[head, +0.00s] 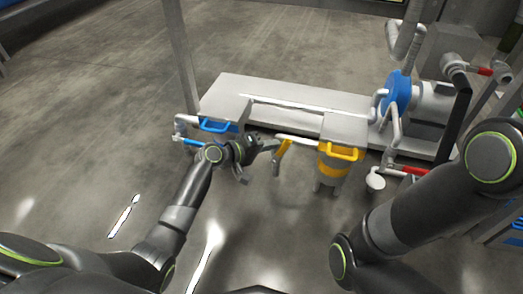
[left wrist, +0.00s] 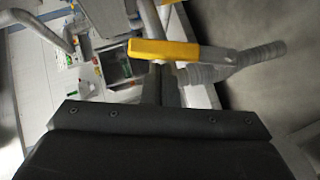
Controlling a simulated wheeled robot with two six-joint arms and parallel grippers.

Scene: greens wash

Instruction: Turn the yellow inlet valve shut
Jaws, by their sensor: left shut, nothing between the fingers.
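The yellow inlet valve lever (head: 283,154) hangs at a slant below a pale pipe, left of the yellow-topped strainer. In the left wrist view the yellow lever (left wrist: 165,51) lies across the picture just beyond my fingers. My left gripper (head: 268,146) is shut and empty, close to the lever's left side. Its dark fingers also show in the left wrist view (left wrist: 160,85), just below the lever. I cannot tell whether they touch it. My right arm shows at the right, but its gripper is out of view.
A grey skid table (head: 225,88) stands behind the valve. The yellow-handled strainer (head: 338,165) is right of the lever, and a blue-handled strainer (head: 213,125) and blue lever (head: 194,142) are left. A blue pump (head: 397,92) stands farther right. The floor in front is clear.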

